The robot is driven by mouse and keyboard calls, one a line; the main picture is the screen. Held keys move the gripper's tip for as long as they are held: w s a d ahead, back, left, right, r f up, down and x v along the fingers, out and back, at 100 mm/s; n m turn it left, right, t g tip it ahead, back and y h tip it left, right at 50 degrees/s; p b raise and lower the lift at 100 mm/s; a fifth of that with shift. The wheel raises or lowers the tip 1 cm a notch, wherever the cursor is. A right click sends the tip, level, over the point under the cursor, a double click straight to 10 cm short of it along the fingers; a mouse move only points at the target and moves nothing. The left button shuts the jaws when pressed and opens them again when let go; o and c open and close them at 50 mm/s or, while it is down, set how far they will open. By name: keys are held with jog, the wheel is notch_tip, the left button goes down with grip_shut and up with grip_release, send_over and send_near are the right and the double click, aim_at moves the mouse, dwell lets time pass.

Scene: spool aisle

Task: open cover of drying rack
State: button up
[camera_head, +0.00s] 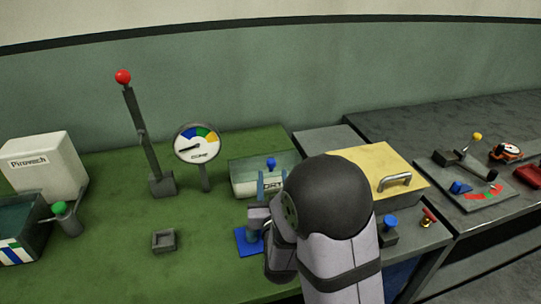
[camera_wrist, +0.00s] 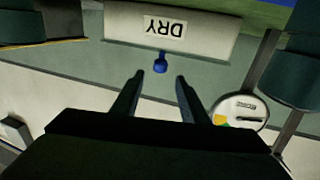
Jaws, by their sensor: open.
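The drying rack is a pale box marked DRY (camera_head: 243,188), with a greenish see-through cover (camera_head: 246,166) that looks closed. A blue knob (camera_head: 271,163) stands at the cover. In the wrist view the box (camera_wrist: 120,22) is upside down at the top, and the knob (camera_wrist: 160,64) hangs below its label. My gripper (camera_head: 272,178) is at the front of the rack and hides part of it. Its two fingers (camera_wrist: 160,78) are open and empty. In the wrist view the knob appears just beyond the fingertips, centred between them; I cannot tell the remaining distance.
A dial gauge (camera_head: 197,143) and a tall red-knobbed lever (camera_head: 145,140) stand to the left. A yellow-lidded box (camera_head: 365,165) with a handle is close on the right, behind my arm. A blue pad (camera_head: 243,241) lies in front. The green table is clear around a small grey tray (camera_head: 164,240).

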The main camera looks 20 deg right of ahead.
aim_at(271, 159)
jog(key=p+x, duration=0.2)
jog(key=x, duration=1)
jog(key=shift+f, duration=0.1)
